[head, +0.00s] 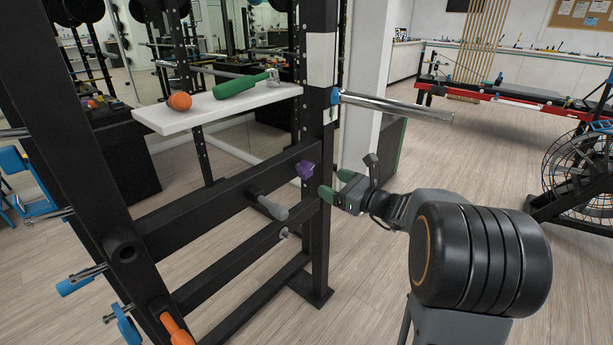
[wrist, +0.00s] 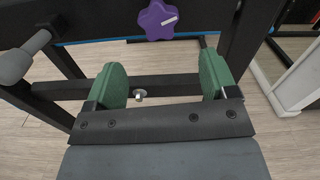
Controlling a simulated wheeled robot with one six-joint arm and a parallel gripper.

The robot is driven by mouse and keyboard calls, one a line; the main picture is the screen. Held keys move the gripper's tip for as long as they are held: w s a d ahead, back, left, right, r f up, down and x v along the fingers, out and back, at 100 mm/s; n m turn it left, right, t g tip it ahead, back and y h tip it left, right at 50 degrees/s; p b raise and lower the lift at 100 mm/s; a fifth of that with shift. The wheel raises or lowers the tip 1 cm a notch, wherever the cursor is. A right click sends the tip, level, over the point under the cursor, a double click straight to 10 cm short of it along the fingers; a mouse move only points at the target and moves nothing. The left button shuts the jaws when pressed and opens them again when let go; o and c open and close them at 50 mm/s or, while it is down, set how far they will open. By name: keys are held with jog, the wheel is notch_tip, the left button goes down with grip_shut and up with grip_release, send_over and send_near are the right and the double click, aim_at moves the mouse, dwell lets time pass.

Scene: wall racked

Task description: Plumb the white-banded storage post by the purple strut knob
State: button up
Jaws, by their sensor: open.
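The purple strut knob (head: 305,170) sits on the black rack's upper crossbar, near the white-banded post (head: 319,150). In the wrist view the purple knob (wrist: 158,20) is at the top middle, with a white mark across it. The post's white band (head: 320,60) shows high up in the head view. My gripper (head: 335,185) is just right of the post and a little below the knob. In the wrist view its two green fingers (wrist: 165,82) stand wide apart with nothing between them. The knob is beyond the fingertips, apart from them. I cannot tell how far the post tilts.
A grey handle (head: 268,208) sticks out of the crossbar left of my gripper. A steel bar (head: 395,106) juts right from the post above it.

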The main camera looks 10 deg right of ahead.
aim_at(309, 173)
jog(key=x, duration=0.9)
jog(key=shift+w+a+b, duration=0.25)
jog(key=shift+w+b, duration=0.05)
jog(key=shift+b, duration=0.1)
jog(key=shift+c, duration=0.4)
jog(key=c, duration=0.8)
jog(key=shift+c, duration=0.2)
